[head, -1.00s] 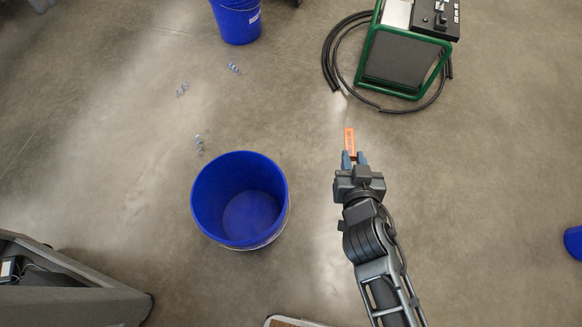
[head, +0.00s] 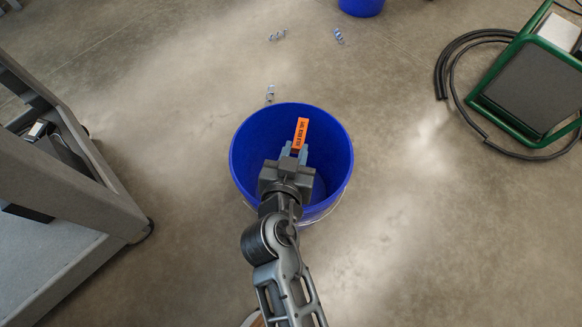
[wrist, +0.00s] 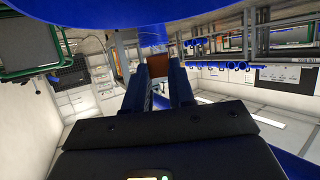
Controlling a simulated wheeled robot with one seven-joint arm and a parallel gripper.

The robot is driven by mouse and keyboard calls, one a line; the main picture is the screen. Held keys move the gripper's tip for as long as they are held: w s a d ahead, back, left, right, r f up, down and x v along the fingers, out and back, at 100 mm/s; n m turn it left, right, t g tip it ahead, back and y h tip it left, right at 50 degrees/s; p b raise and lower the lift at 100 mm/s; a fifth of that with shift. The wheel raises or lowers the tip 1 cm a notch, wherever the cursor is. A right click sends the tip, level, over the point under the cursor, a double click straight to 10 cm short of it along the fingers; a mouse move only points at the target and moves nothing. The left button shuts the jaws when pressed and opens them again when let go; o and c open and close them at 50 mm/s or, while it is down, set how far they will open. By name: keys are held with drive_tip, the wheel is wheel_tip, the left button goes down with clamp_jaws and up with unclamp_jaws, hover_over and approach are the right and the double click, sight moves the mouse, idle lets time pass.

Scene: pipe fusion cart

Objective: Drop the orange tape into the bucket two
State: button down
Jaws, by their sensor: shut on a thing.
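The orange tape (head: 301,132) is a flat strip with dark lettering, held at the tips of my gripper (head: 294,150). In the head view the tape and the fingers lie over the opening of a blue bucket (head: 244,165). Its label is not readable, and I cannot tell how deep the tape is relative to the rim. In the wrist view the end of the tape (wrist: 158,66) shows between the blue fingertips, and blue bucket wall (wrist: 150,12) crosses the top. My gripper is shut on the tape. My wrist hides part of the bucket's inside.
Another blue bucket (head: 361,5) is cut off at the top edge. Small coiled pieces (head: 277,35) lie on the floor beyond the near bucket. A green-framed machine (head: 528,88) with black hose (head: 452,60) stands at right. A grey cart (head: 70,180) stands at left. Floor at lower right is clear.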

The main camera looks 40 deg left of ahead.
wheel_tip(320, 180, down, 6)
drive_tip(key=b, duration=0.4)
drive_tip(key=c, duration=0.9)
unclamp_jaws()
drive_tip(key=shift+o, duration=0.2)
drive_tip(key=shift+s+r, duration=0.1)
drive_tip(key=p+v, duration=0.2)
drive_tip(key=v, duration=0.5)
drive_tip(key=shift+s+d, duration=0.15)
drive_tip(key=shift+s, duration=0.1)
drive_tip(key=shift+r, duration=0.1)
